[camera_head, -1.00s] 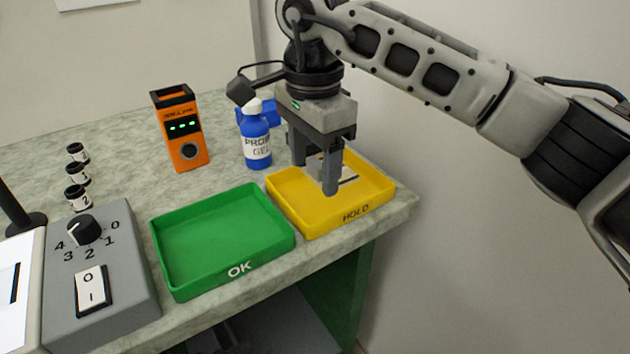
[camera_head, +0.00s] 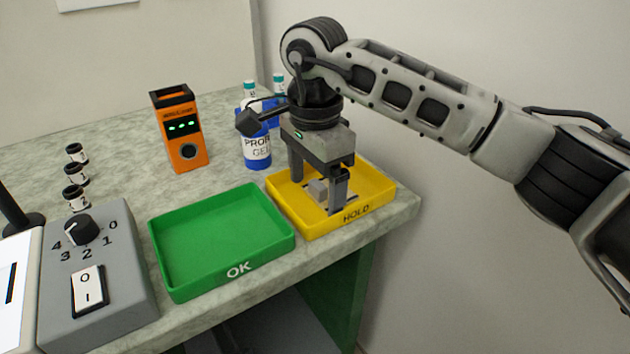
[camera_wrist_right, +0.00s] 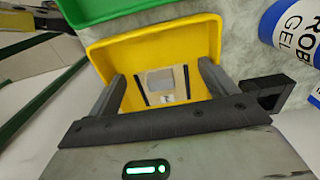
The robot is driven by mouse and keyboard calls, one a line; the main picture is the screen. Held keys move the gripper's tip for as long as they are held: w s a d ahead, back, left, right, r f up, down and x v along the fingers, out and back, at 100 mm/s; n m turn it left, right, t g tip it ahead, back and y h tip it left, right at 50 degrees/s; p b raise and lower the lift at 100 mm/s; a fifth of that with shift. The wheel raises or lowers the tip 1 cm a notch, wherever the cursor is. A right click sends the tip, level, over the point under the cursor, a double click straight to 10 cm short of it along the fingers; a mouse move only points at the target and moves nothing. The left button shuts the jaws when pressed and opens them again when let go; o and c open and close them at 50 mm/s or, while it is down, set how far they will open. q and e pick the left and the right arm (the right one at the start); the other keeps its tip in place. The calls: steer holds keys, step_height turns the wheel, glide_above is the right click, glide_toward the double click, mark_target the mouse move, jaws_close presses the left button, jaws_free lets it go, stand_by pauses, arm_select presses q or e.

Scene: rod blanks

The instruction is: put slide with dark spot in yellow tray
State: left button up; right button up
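The yellow tray (camera_head: 387,192), marked HOLD, stands at the right end of the bench. My right gripper (camera_head: 318,192) is lowered over it, with its fingertips down inside the tray area. In the right wrist view the right gripper (camera_wrist_right: 160,88) has its fingers wide apart. A small pale slide-like piece (camera_wrist_right: 160,78) with dark strips on both sides shows between them in the tray. I cannot make out a dark spot on it or tell whether a finger touches it. In the head view a small grey piece (camera_head: 317,189) shows between the fingers. My left gripper is not in view.
A green tray (camera_head: 180,279) marked OK stands left of the yellow one. Behind are a blue-and-white bottle (camera_head: 257,150) and an orange device (camera_head: 182,135). A grey switch box (camera_head: 115,290) and several small vials (camera_head: 77,174) are at the left.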

mark_target(315, 185)
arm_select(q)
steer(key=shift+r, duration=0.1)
arm_select(e)
steer(key=shift+r, duration=0.1)
steer(key=shift+r, duration=0.3)
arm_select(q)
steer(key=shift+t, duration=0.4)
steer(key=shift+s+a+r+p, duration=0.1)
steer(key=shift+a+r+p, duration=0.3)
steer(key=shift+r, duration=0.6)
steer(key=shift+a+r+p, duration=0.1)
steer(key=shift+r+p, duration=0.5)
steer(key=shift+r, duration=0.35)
arm_select(e)
step_height(315, 185, up, 12)
steer(key=shift+f, duration=0.2)
